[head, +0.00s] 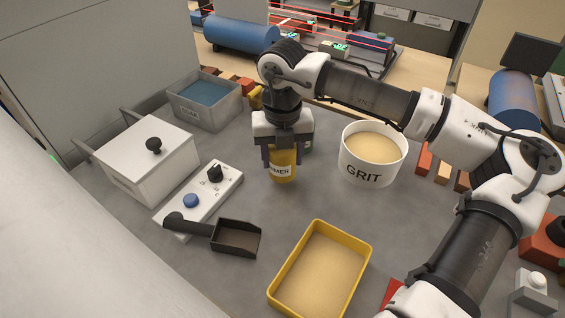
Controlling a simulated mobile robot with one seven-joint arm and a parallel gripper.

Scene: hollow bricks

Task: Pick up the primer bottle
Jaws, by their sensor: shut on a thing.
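The primer bottle (283,172) is a yellow cylinder with a white label, of which the letters "MER" show. It stands upright in the middle of the grey work surface, left of the grit tub. My gripper (283,157) points down over it from above, with its fingers around the bottle's upper part. The gripper is shut on the bottle. The bottle's top is hidden by the gripper. I cannot tell whether its base touches the surface.
The white grit tub (350,168) stands close on the right. A yellow tray (284,276) of sand lies in front. A black scoop (236,238), a control box (172,211), a white lidded box (133,177) and a grey soak bin (208,113) are to the left.

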